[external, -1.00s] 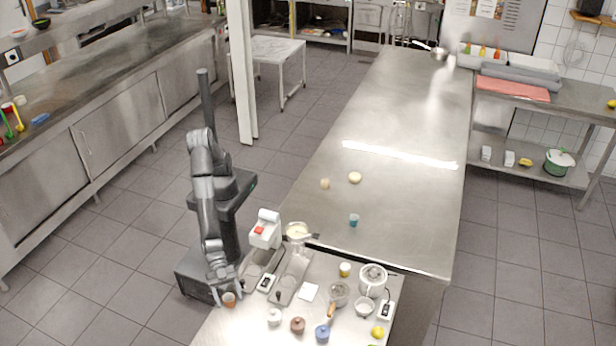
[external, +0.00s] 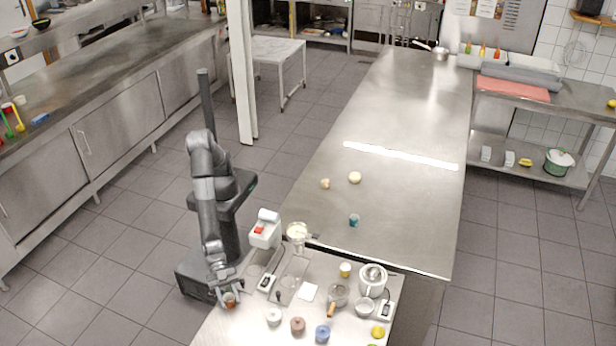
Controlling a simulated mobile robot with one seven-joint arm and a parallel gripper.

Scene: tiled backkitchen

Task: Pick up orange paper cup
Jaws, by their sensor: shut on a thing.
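The orange paper cup (external: 230,300) is small in the external view, at the left edge of the small front table (external: 255,325). My gripper (external: 229,294) is at the end of my lowered arm, shut on the cup. The fingers and the arm end cover part of the cup. I cannot tell whether its base touches the table top.
Right of the cup stand a white and grey appliance (external: 265,230), a white pot (external: 274,316), a brown pot (external: 298,325) and a blue pot (external: 322,333). The long steel table (external: 390,120) is mostly clear.

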